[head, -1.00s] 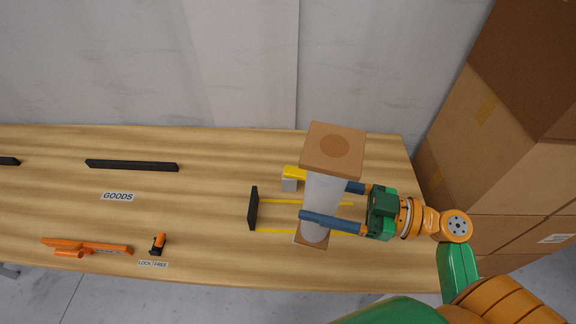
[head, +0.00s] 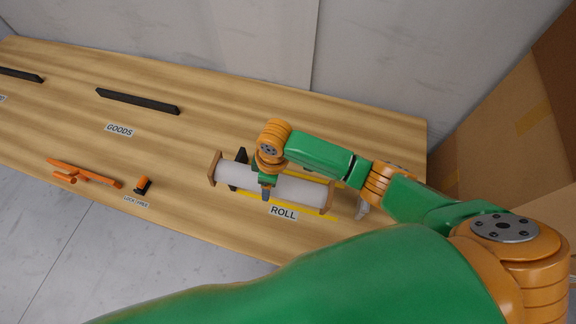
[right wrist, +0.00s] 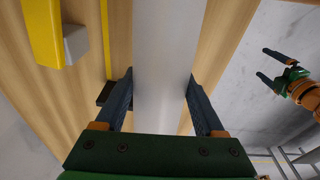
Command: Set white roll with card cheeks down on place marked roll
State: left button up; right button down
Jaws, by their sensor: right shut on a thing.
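The white roll (head: 290,188) with brown card cheeks (head: 328,198) lies lengthwise in the head view, over the place marked by yellow lines (head: 262,208) and the ROLL label (head: 283,212). My right gripper (head: 266,186) is shut around the middle of the roll from above. In the right wrist view the white roll (right wrist: 164,45) runs between its two fingers. The left cheek reaches past the black stop (head: 238,169). I cannot tell if the roll touches the table. My left gripper (right wrist: 280,68) is open and empty in the right wrist view, away from the roll.
A yellow-topped grey block (right wrist: 72,45) is beside the roll in the right wrist view. A black bar (head: 138,101), the GOODS label (head: 119,130), an orange tool (head: 85,173) and a small orange lever (head: 143,184) are further left. Cardboard boxes (head: 510,140) stand at right.

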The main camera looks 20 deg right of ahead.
jog(key=w+d+f+h, duration=0.1)
jog(key=w+d, duration=0.2)
jog(key=d, duration=0.4)
jog(key=shift+m+g, duration=0.4)
jog(key=shift+g, duration=0.1)
jog(key=f+b, duration=0.6)
jog(key=b, duration=0.1)
jog(key=f+b, duration=0.4)
jog(key=shift+a, duration=0.3)
pick_arm(q)
notch_tip(320, 180, down, 11)
jog(key=shift+d+r, duration=0.15)
jog(key=shift+d, duration=0.2)
pick_arm(e)
jog(key=shift+r, duration=0.1)
pick_arm(q)
jog(key=shift+f, duration=0.25)
pick_arm(e)
jog(key=shift+f, duration=0.35)
grip_release()
pick_arm(q)
jog(key=shift+r, duration=0.1)
pick_arm(e)
jog(key=shift+r, duration=0.1)
